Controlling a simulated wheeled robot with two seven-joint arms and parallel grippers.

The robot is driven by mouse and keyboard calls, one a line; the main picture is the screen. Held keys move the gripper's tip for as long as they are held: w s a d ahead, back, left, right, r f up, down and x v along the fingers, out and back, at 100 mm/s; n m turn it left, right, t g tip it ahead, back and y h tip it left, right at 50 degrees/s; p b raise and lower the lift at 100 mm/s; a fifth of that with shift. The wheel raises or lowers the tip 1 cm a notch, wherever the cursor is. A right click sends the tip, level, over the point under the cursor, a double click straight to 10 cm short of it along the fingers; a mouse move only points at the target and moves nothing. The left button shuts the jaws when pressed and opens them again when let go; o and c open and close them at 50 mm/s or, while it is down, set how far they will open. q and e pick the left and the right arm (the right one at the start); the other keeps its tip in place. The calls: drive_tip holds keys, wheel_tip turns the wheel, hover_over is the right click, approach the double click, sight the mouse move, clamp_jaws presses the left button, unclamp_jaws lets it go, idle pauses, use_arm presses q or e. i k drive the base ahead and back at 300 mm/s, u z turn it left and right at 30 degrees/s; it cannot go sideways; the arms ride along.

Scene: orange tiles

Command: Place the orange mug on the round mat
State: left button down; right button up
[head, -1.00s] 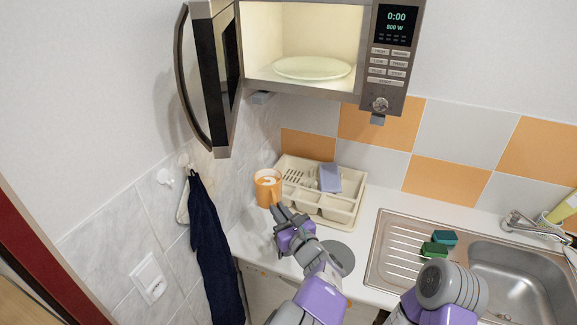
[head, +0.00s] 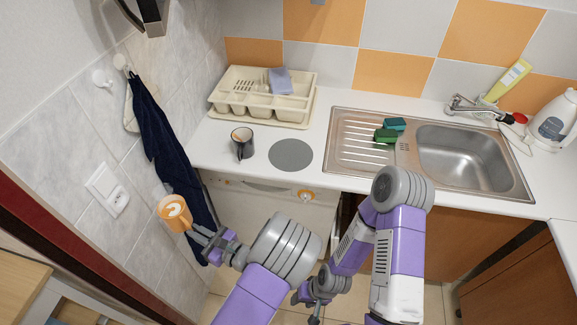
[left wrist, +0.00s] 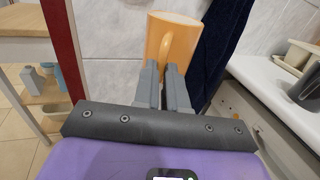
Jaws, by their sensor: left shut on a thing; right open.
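The round mat (head: 291,155) is a flat grey disc on the white counter, bare, up and right of the mug. My right gripper (head: 315,305) is low in the head view, away from the counter top; its fingers are small there.
A dark mug (head: 242,144) stands on the counter just left of the mat. A cream dish rack (head: 262,111) is behind it. The sink (head: 462,158) with sponges (head: 387,136) is right of the mat. A dark towel (head: 165,150) hangs at the left wall.

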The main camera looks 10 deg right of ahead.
sight(295, 156)
drive_tip(key=k, duration=0.2)
drive_tip(key=u, duration=0.95)
drive_tip(key=k, duration=1.3)
drive_tip(key=z, duration=1.55)
drive_tip(key=i, duration=1.5)
drive_tip(key=u, duration=0.05)
